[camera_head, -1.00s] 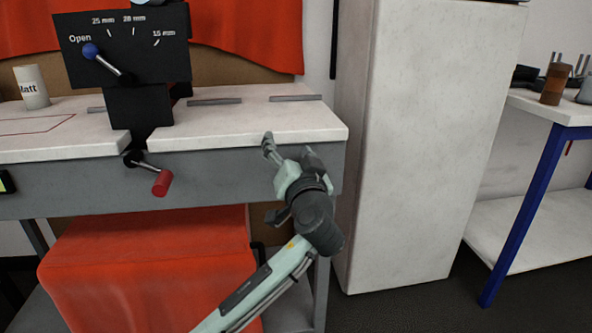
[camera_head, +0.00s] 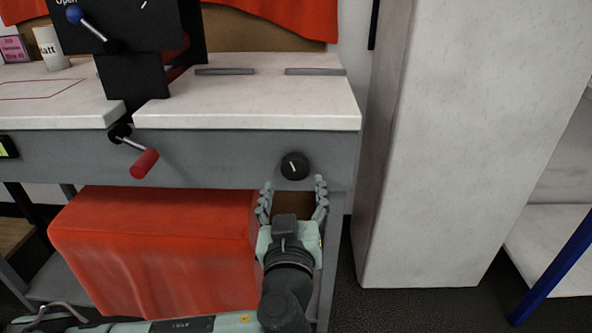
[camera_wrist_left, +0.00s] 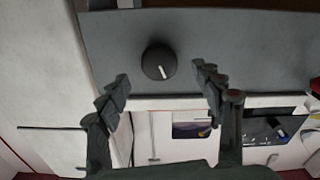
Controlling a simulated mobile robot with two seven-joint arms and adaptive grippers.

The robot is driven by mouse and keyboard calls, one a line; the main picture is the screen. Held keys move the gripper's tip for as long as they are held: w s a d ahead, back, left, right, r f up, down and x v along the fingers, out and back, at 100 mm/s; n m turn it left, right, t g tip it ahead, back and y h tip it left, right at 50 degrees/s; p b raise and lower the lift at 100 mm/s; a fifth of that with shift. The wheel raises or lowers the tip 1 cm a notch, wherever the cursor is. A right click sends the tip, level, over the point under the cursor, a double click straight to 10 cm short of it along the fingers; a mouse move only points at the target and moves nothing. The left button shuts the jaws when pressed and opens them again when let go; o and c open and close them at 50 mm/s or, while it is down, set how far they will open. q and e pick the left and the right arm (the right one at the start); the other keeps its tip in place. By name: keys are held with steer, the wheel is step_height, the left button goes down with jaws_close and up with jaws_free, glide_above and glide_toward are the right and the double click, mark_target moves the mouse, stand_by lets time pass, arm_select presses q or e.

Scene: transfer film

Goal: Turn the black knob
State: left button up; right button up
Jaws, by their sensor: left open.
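The black knob (camera_head: 295,166) is round with a light pointer mark and sits on the grey front panel of the bench, near its right end. In the left wrist view the knob (camera_wrist_left: 159,62) lies ahead of the fingertips, between them but nearer the left finger, its white mark pointing down and slightly right. My left gripper (camera_head: 293,190) is open and empty just below the knob in the head view, fingers pointing up toward it. The left wrist view shows the same gripper (camera_wrist_left: 166,82) with its fingers spread wide and apart from the knob. My right gripper is not in view.
A red-handled crank (camera_head: 145,163) sticks out of the panel to the left. A black lever plate (camera_head: 140,35) with a blue-tipped lever stands on the white benchtop (camera_head: 250,110). A red cloth-like block (camera_head: 150,245) is below the bench. A tall white cabinet (camera_head: 460,150) stands at right.

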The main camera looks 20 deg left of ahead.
mark_target(295, 173)
arm_select(q)
steer(key=x, duration=0.4)
steer(key=shift+w, duration=0.4)
steer(key=shift+w+a, duration=0.15)
steer(key=shift+w, duration=0.05)
steer(key=c, duration=1.2)
steer(key=shift+o, duration=0.2)
steer(key=shift+f, duration=0.1)
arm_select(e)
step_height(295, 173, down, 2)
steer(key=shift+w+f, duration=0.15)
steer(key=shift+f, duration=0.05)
